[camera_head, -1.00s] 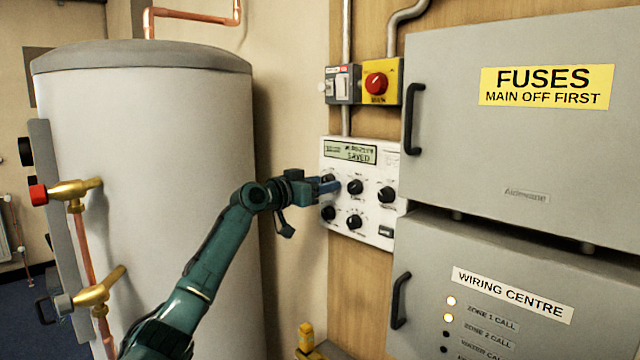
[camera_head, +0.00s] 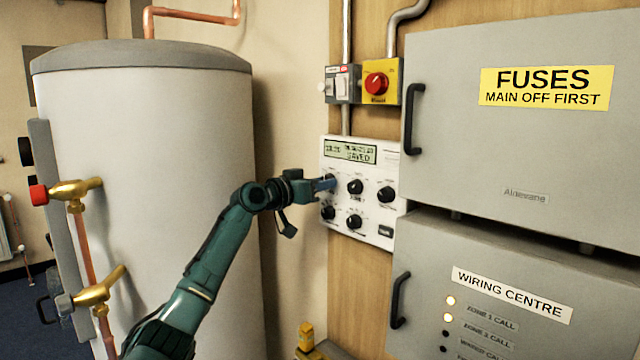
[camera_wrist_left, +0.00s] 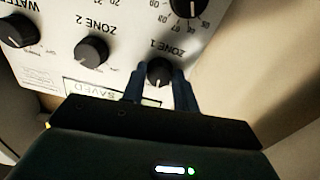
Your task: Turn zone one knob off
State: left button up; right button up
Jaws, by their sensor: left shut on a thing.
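The white control panel (camera_head: 370,212) on the wooden board has a small display and several black knobs. The zone one knob (camera_wrist_left: 160,72) sits beside the "ZONE 1" label, upside down in the left wrist view. My left gripper (camera_wrist_left: 160,84) has one blue finger on each side of this knob and is shut on it. In the head view my left gripper (camera_head: 326,183) reaches the panel's upper left knob from the left and partly hides it. The zone two knob (camera_wrist_left: 91,52) is free; it also shows in the head view (camera_head: 355,186). My right gripper is not in view.
A red button (camera_head: 376,83) is above. The large white cylinder (camera_head: 150,180) with brass valves stands left, behind my arm.

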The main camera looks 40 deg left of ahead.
pick_arm(q)
jog(key=n+p, duration=0.3)
jog(key=n, duration=0.4)
jog(key=shift+r+n, duration=0.1)
jog(key=shift+n, duration=0.3)
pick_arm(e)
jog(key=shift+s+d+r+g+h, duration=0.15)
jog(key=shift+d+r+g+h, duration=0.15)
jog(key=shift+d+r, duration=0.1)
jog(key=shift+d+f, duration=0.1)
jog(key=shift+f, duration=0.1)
pick_arm(q)
jog(key=o, duration=1)
jog(key=shift+c, duration=0.2)
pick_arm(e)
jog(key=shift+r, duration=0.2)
pick_arm(q)
jog(key=shift+s, duration=0.1)
